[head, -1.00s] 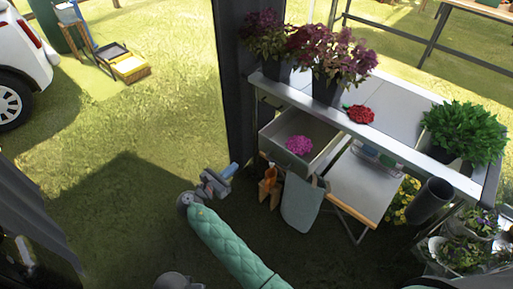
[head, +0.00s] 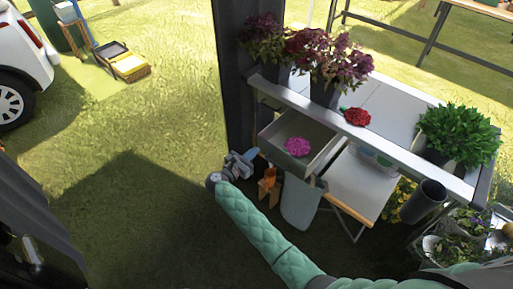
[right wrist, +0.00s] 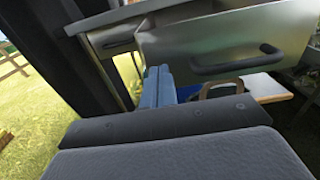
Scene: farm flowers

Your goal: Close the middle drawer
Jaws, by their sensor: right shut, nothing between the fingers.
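An open grey metal drawer (head: 318,132) sticks out from under the workbench, with a pink flower (head: 297,146) in it. My right gripper (head: 248,156) is just left of the drawer's front in the head view, apart from it as far as I can tell. In the right wrist view, the metal drawer front (right wrist: 205,40) with its dark bar handle (right wrist: 238,63) is ahead, right of the blue fingers (right wrist: 158,86). These fingers are together and empty. My left gripper is not in view.
The workbench (head: 398,150) carries potted purple plants (head: 328,60), a red flower (head: 356,117) and a green plant (head: 458,135). A dark post (head: 236,80) stands close behind my right gripper. A grey bin (head: 299,203) is below the drawer.

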